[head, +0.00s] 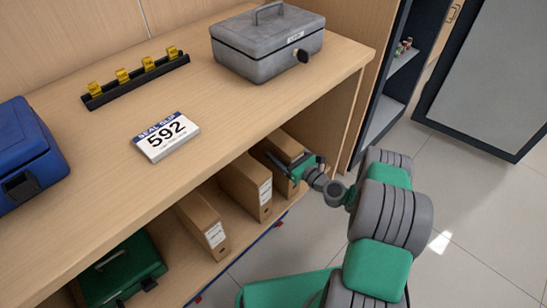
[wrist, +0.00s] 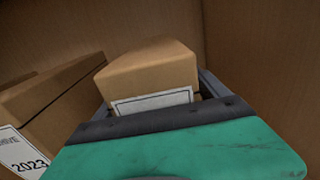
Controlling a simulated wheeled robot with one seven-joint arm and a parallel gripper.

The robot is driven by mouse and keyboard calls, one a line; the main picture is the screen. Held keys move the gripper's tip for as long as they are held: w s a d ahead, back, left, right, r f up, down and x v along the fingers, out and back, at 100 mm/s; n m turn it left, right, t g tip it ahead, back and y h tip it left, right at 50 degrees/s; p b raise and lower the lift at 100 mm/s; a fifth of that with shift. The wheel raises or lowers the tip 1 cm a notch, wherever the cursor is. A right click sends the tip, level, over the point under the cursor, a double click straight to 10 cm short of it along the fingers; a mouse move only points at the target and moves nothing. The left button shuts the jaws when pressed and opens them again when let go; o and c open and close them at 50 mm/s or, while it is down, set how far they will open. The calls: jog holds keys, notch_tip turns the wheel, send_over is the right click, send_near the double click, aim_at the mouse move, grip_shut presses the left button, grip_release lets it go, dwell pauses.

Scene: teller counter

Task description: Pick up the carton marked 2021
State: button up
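A brown carton (head: 284,147) stands at the right end of the lower shelf; it is also in the middle of the wrist view (wrist: 150,70). Its white label (wrist: 152,101) is partly hidden behind my gripper's body, and I cannot read its number. My gripper (head: 290,167) reaches into the shelf at this carton's front, with one finger on each side of it. The fingers look open, with a small gap at the right side. The carton to its left in the wrist view (wrist: 50,100) is marked 2023.
The lower shelf also holds a middle carton (head: 244,187), a left carton (head: 200,222) and a green box (head: 122,272). The counter above (head: 215,110) carries a grey cash box (head: 265,45), a 592 slip block (head: 166,137), a blue box (head: 25,160) and a black rack (head: 135,80).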

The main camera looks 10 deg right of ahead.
grip_shut()
jog(key=shift+r, duration=0.15)
dwell(0.9)
